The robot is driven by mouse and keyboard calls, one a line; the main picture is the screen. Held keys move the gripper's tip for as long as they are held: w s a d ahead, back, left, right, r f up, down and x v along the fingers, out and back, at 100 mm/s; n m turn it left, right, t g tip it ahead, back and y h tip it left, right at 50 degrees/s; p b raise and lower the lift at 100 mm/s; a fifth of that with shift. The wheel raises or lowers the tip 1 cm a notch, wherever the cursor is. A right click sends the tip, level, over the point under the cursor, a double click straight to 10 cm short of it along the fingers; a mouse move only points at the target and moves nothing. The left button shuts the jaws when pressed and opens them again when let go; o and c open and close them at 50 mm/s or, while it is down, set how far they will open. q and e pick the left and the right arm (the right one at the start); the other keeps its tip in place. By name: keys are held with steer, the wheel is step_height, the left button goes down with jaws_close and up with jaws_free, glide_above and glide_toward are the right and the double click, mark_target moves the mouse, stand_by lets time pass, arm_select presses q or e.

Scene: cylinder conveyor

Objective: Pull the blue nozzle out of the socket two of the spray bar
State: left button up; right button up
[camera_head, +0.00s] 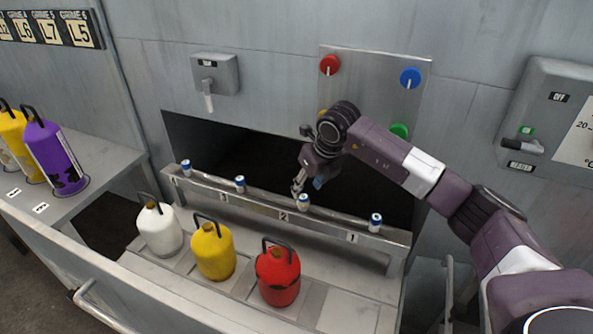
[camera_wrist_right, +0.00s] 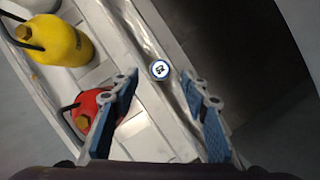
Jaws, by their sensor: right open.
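The spray bar (camera_head: 330,220) runs across the front of a dark opening, with numbered labels on its face. The blue nozzle in socket two (camera_head: 303,202) is a small white and blue cylinder standing upright above the label 2. It also shows end-on in the right wrist view as a round blue-rimmed cap (camera_wrist_right: 160,69). My right gripper (camera_head: 307,184) is open and empty, just behind and above this nozzle in the head view. In the right wrist view its two blue-padded fingers (camera_wrist_right: 159,78) are spread, with the nozzle between and slightly beyond their tips. My left gripper is not in view.
Other nozzles stand on the bar, at label 1 (camera_head: 375,222), label 3 (camera_head: 240,184) and the far left (camera_head: 186,167). White (camera_head: 159,232), yellow (camera_head: 213,252) and red (camera_head: 278,280) bottles stand in front. A panel with coloured knobs (camera_head: 372,75) is behind my right arm.

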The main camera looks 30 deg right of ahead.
mark_target(304, 197)
step_height(304, 197, down, 2)
steer(key=shift+w+f+b, duration=0.1)
steer(key=shift+b, duration=0.65)
steer(key=shift+b+x, duration=0.95)
steer(key=shift+x, duration=0.25)
steer(key=shift+b+x, duration=0.55)
steer(key=shift+x, duration=0.55)
steer(key=shift+w+f, duration=0.15)
steer(key=shift+w, duration=0.1)
steer(key=c, duration=0.5)
jaws_close()
steer(key=shift+c, duration=1.5)
jaws_free()
steer(key=shift+c, duration=1.4)
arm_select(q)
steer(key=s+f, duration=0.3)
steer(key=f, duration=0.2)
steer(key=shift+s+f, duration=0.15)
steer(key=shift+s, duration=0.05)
arm_select(e)
jaws_close()
